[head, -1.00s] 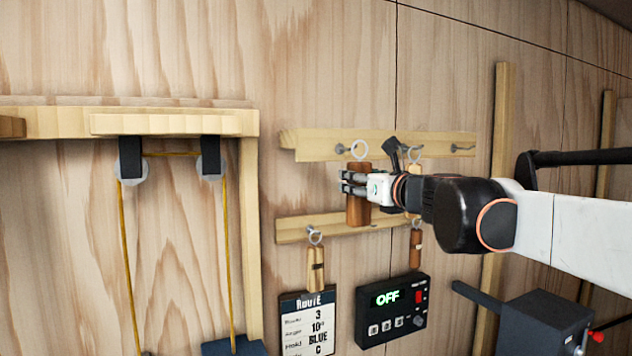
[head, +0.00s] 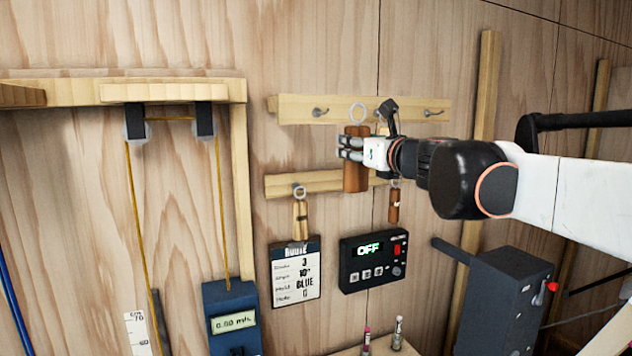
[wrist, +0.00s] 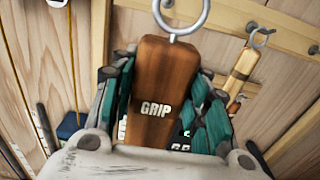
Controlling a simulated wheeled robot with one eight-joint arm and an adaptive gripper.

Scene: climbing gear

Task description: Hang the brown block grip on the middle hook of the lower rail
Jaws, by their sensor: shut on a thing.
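The brown block grip (head: 355,178) is upright in my gripper (head: 350,148), which is shut on its upper part. Its metal ring (head: 357,113) stands free above the block, in front of the upper rail, between that rail's left and middle hooks in the picture. In the wrist view the block (wrist: 155,85) sits between the fingers with its GRIP label toward the camera, the ring at the top edge. The lower rail (head: 285,186) is behind the block's lower part. Its middle hook is hidden behind the block or gripper.
The upper rail (head: 292,108) has a bare left hook (head: 320,112) and right hook (head: 433,112). A pale wooden grip (head: 300,220) hangs at the lower rail's left; a small brown grip (head: 394,206) hangs at its right. A route sign (head: 296,272) and timer box (head: 372,260) are below.

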